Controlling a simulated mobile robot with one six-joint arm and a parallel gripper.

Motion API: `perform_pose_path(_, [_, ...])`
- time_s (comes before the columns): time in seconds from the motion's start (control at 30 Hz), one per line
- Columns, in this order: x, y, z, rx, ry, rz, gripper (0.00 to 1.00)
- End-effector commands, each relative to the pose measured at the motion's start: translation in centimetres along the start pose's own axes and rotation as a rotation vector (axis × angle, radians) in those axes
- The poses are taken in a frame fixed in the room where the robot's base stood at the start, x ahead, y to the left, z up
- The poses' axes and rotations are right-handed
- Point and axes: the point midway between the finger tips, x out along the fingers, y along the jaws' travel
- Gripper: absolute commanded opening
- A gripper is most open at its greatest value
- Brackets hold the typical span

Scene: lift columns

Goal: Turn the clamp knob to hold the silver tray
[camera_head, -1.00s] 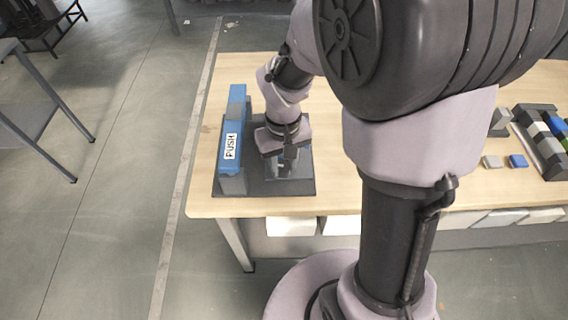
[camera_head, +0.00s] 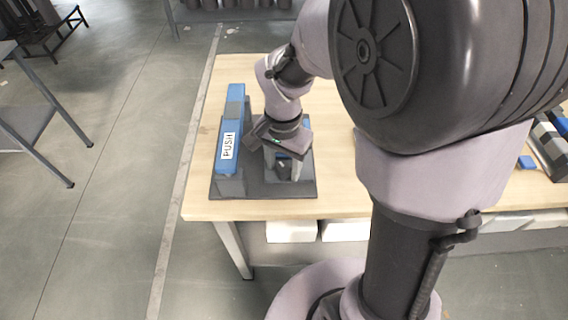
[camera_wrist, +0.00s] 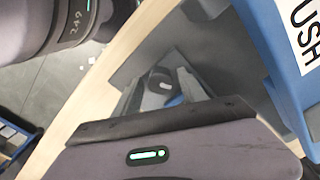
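A blue bar marked PUSH (camera_head: 228,150) stands on grey supports on a dark base plate (camera_head: 240,192) at the table's left end. It also shows at the right edge of the wrist view (camera_wrist: 285,60). My gripper (camera_head: 283,165) points down over the right part of this plate. In the wrist view its fingers (camera_wrist: 162,92) are apart, and a dark round knob (camera_wrist: 160,80) shows between and beyond them. I cannot tell whether either finger touches it. A small blue part shows near the knob. The silver tray cannot be made out; my gripper covers much of that area.
The wooden table (camera_head: 330,180) is clear just right of the plate. A small blue block (camera_head: 527,162) and a dark rack (camera_head: 550,145) lie at the far right, partly behind my arm. White bins (camera_head: 291,231) sit under the table.

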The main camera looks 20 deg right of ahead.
Motion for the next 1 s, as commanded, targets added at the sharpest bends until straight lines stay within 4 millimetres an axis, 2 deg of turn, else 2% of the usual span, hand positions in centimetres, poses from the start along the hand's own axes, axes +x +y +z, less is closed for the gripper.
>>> perform_pose_path(0.23, [-0.7, 0.0, 0.0, -0.001, 0.0, 0.0, 0.49])
perform_pose_path(0.73, [-7.0, 0.0, 0.0, -0.001, 0.001, 0.0, 0.49])
perform_pose_path(1.0, [-7.0, 0.0, 0.0, -0.001, 0.0, 0.0, 0.49])
